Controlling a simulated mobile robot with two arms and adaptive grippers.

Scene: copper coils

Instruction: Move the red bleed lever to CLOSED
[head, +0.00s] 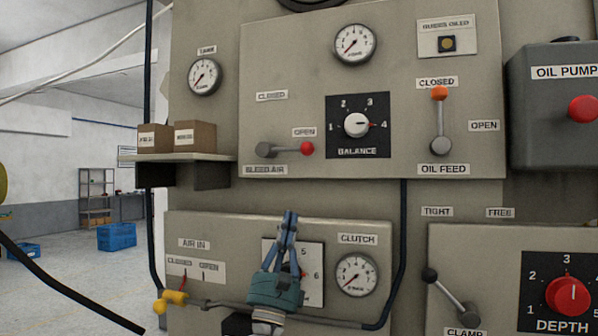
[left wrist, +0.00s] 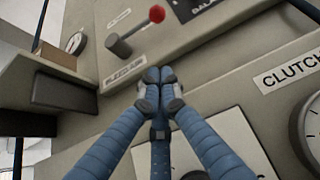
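The red bleed lever (head: 307,148) sits above the BLEED AIR label (head: 265,170). Its arm points right from a grey hub (head: 265,150), with the red knob just below the OPEN label (head: 304,132). The CLOSED label (head: 272,96) is above the hub. In the left wrist view the red knob (left wrist: 157,14) and hub (left wrist: 119,46) show at the top. My left gripper (head: 289,214), blue with a teal body, is below the lever, fingers pointing up. Its fingertips (left wrist: 160,74) are together with nothing between them, apart from the lever. My right gripper is not in view.
The BALANCE knob (head: 357,125) is right of the lever, and the OIL FEED lever (head: 439,120) is further right. A shelf (head: 190,157) with two boxes juts out at left. The clutch gauge (head: 357,275) and a pipe are near my gripper.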

